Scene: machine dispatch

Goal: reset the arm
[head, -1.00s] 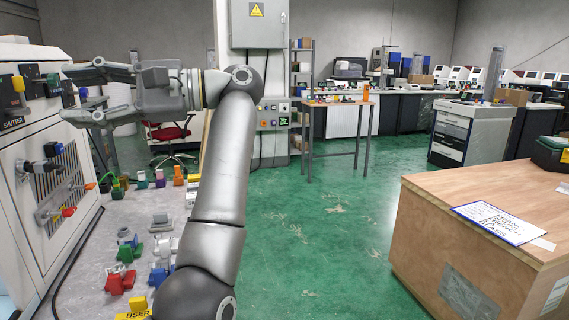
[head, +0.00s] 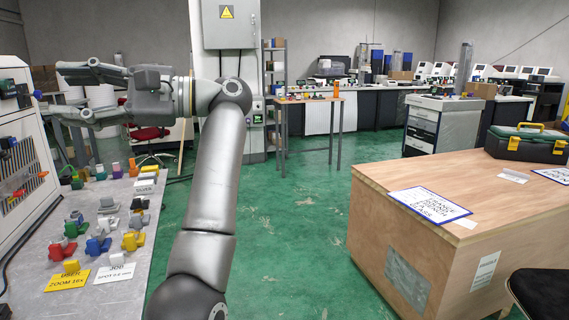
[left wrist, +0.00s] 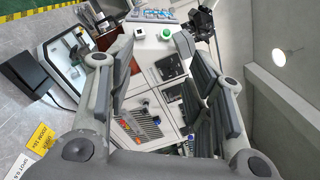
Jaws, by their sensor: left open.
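My left arm (head: 206,215) rises from the bottom of the head view and bends left at the elbow. Its gripper (head: 64,92) points left with its two fingers spread apart and nothing between them. It hangs in the air in front of the white machine's panel. In the left wrist view the open gripper (left wrist: 157,65) frames the machine front (left wrist: 140,122), which shows several knobs and a slotted panel beyond the fingers. My right gripper is not in view.
The white machine (head: 22,190) stands at the left edge beside a grey bench (head: 120,290) with several coloured parts. A wooden crate (head: 480,215) stands right, with a toolbox (head: 527,145) on it. A small table (head: 308,101) stands farther back. Green floor between is clear.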

